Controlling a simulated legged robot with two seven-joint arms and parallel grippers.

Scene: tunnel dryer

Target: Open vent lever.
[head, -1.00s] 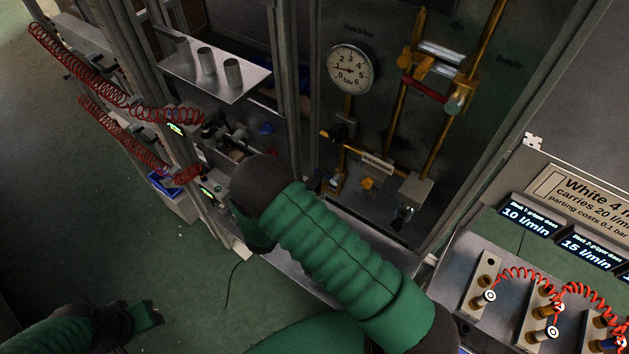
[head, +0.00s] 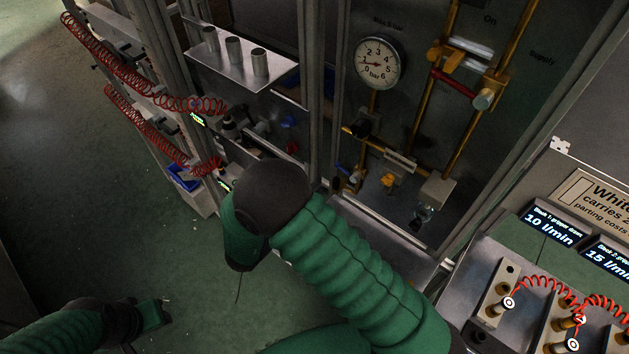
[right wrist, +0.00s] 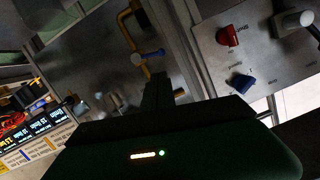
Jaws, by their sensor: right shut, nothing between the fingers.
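In the right wrist view, a red lever (right wrist: 229,37) and a blue lever (right wrist: 245,83) sit on a grey panel, each beside a small label. I cannot read which one is the vent lever. Another blue handle (right wrist: 150,54) is on a brass pipe just beyond my right fingers. My right gripper (right wrist: 157,90) is shut and empty, apart from both panel levers and to their left in that view. In the head view my right sleeve hides its fingertips. The blue lever (head: 288,121) seems to show there past my arm. My left gripper (head: 155,314) is low at left, its jaws unclear.
A metal post (head: 318,110) stands between the lever panel and the gauge panel. A pressure gauge (head: 377,63) and brass pipes are at upper right. A shelf (head: 240,66) holds three metal cups. Red coiled hoses (head: 135,78) hang at left. The green floor (head: 90,220) is clear at lower left.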

